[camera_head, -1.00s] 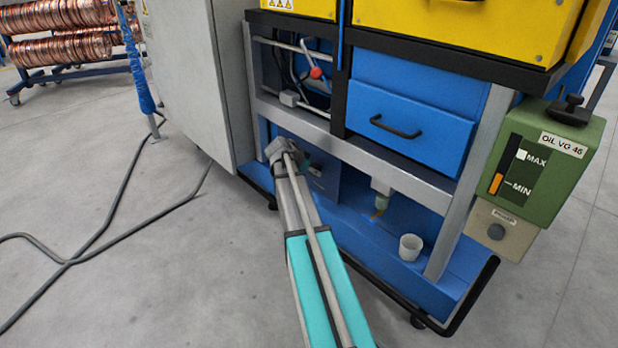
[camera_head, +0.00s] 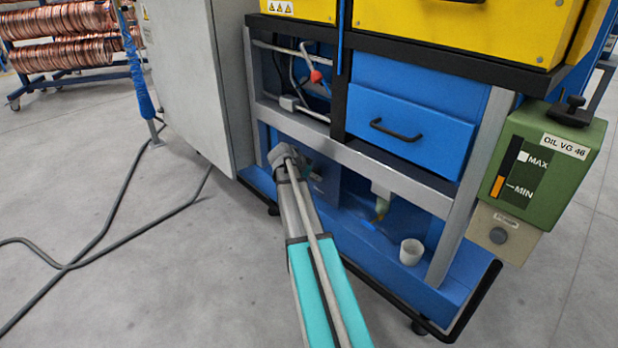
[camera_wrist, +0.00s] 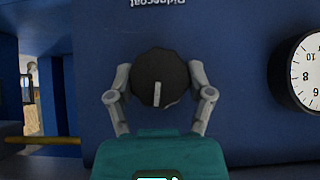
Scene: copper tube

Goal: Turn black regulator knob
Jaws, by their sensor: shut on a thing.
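The black regulator knob (camera_wrist: 160,76) is in the middle of the wrist view, on a dark blue panel, with a pale mark on its lower face pointing roughly straight down. My gripper (camera_wrist: 160,92) has one finger on each side of the knob and is shut on it. In the head view my arm reaches into the lower bay of the blue machine, and my gripper and the knob are hidden there behind the arm's end.
A round white gauge (camera_wrist: 306,72) sits right of the knob. In the head view, a white cup (camera_head: 411,252) stands on the machine's blue base, near a grey frame post. A green oil tank (camera_head: 548,165) hangs at the right. Cables lie on the floor at left.

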